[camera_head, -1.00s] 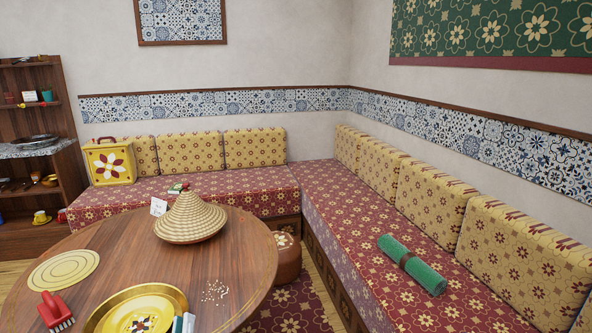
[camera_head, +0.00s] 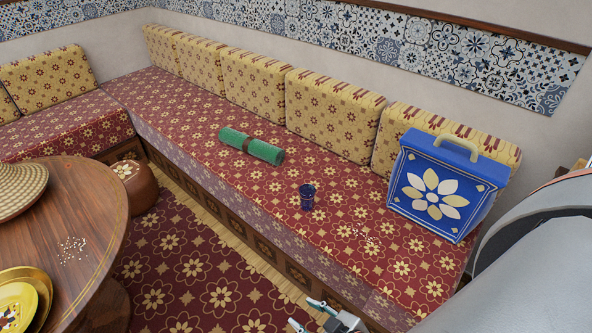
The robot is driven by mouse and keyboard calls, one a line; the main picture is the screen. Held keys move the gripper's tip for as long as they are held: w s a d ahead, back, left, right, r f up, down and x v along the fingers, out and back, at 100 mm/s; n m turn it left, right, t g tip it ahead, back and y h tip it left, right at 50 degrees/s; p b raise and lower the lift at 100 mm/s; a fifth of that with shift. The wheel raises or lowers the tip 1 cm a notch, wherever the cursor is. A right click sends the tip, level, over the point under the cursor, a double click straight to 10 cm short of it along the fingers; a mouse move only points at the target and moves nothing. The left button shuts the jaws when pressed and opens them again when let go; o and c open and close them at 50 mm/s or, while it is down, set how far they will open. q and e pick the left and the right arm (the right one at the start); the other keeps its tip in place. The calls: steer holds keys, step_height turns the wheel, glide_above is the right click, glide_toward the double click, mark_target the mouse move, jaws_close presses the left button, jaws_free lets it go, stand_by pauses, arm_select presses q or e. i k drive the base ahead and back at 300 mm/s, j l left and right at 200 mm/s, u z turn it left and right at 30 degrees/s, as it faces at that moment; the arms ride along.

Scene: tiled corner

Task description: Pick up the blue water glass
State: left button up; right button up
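The blue water glass (camera_head: 307,197) is small and dark blue. It stands upright on the red patterned bench seat, right of the middle of the head view. My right gripper (camera_head: 309,316) shows at the bottom edge, in front of the bench and well apart from the glass. Its two fingertips are spread with a gap between them, and nothing shows in it. My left gripper is out of view.
A blue box with a flower and handle (camera_head: 440,186) stands on the bench right of the glass. A rolled green towel (camera_head: 251,146) lies to its left, and crumbs (camera_head: 362,237) lie near the box. The round wooden table (camera_head: 88,205) is at left.

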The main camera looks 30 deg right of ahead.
mark_target(307, 191)
steer(key=z, duration=1)
